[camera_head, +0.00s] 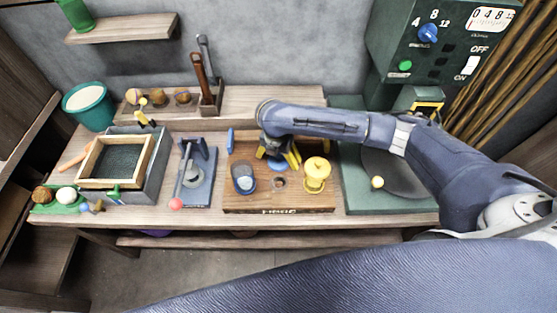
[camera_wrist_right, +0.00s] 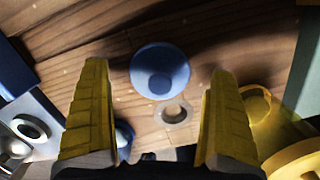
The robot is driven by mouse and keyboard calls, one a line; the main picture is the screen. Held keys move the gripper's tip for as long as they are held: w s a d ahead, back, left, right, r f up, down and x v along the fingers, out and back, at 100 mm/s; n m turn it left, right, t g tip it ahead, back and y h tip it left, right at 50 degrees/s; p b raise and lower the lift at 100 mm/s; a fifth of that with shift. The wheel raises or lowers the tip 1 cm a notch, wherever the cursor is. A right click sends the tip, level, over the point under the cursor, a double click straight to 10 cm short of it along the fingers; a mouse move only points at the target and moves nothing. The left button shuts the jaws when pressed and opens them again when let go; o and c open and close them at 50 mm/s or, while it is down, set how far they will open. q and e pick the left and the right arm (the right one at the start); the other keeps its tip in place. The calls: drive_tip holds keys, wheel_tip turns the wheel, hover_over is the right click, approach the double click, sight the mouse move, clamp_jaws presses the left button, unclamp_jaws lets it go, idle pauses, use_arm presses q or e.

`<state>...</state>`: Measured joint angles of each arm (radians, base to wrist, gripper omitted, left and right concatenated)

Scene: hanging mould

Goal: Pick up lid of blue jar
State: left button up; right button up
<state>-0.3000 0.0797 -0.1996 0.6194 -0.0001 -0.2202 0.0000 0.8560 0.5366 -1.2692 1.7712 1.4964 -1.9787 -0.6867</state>
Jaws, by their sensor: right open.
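The round blue lid (camera_head: 277,165) with a darker knob lies on the wooden board (camera_head: 300,200). In the right wrist view the blue lid (camera_wrist_right: 160,70) shows between and beyond the yellow fingers. My right gripper (camera_head: 278,156) is open and empty over the lid; its two fingers (camera_wrist_right: 158,85) stand well apart. The blue jar (camera_head: 243,179) stands uncovered on the board, left of and nearer than the lid. In the right wrist view a small blue part beside the left finger seems to be the jar. My left gripper is out of view.
A yellow jar (camera_head: 316,175) stands on the board, right of the lid. A small ring (camera_head: 279,184) lies between the jars. A blue-grey clamp device (camera_head: 197,180) stands left of the board, and a green base (camera_head: 385,195) is to the right.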

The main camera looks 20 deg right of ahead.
drive_tip(key=shift+f, duration=0.45)
drive_tip(key=shift+c, duration=0.2)
drive_tip(key=c, duration=1)
